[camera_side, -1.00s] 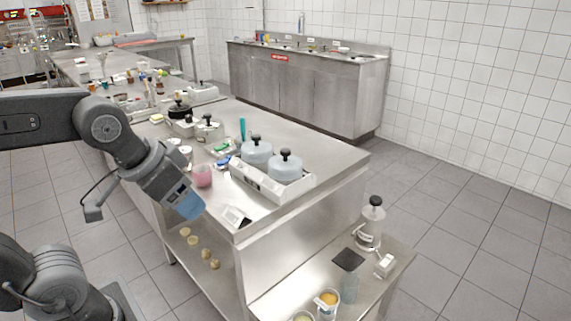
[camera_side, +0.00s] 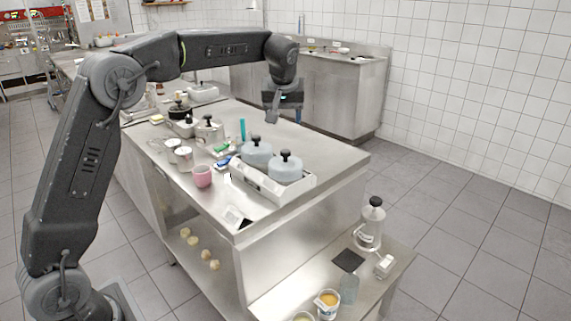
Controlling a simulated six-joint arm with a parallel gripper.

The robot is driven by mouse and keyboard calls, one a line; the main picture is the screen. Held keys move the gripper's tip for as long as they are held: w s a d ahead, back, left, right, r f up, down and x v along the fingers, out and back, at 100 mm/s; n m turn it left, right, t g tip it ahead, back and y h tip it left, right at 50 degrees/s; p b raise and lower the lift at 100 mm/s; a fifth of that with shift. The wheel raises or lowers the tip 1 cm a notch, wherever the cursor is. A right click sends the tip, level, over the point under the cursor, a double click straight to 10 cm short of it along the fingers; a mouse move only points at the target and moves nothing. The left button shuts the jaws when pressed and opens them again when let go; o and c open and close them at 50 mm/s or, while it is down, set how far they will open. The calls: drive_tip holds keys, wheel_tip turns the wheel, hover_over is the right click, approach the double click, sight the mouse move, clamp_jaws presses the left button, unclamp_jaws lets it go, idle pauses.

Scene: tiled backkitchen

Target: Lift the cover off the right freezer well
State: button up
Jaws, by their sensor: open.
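The freezer unit (camera_side: 252,178) is a low white box on the steel table, with two wells side by side. The left well has a grey-blue cover (camera_side: 257,154) with a black knob. The right well has a matching cover (camera_side: 286,168) with a black knob (camera_side: 286,155). Both covers sit on the unit. My gripper (camera_side: 272,116) points down above and behind the unit, nearer the left cover in the picture, apart from both knobs. It is open, with nothing seen in it; its fingers are small and partly overlapping here.
A pink cup (camera_side: 202,177), metal cans (camera_side: 184,158) and lidded pots (camera_side: 209,130) stand left of the unit. A teal upright item (camera_side: 242,129) stands behind it. The table's right end (camera_side: 335,158) is bare. A lower shelf holds a bottle (camera_side: 370,220).

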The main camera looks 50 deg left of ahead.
hover_over(285, 151)
drive_tip(key=s+d, duration=0.1)
wheel_tip(285, 151, down, 8)
drive_tip(key=shift+s+r, duration=0.1)
drive_tip(key=shift+d+x, duration=0.2)
drive_tip(key=shift+x, duration=2.6)
drive_tip(key=c, duration=1)
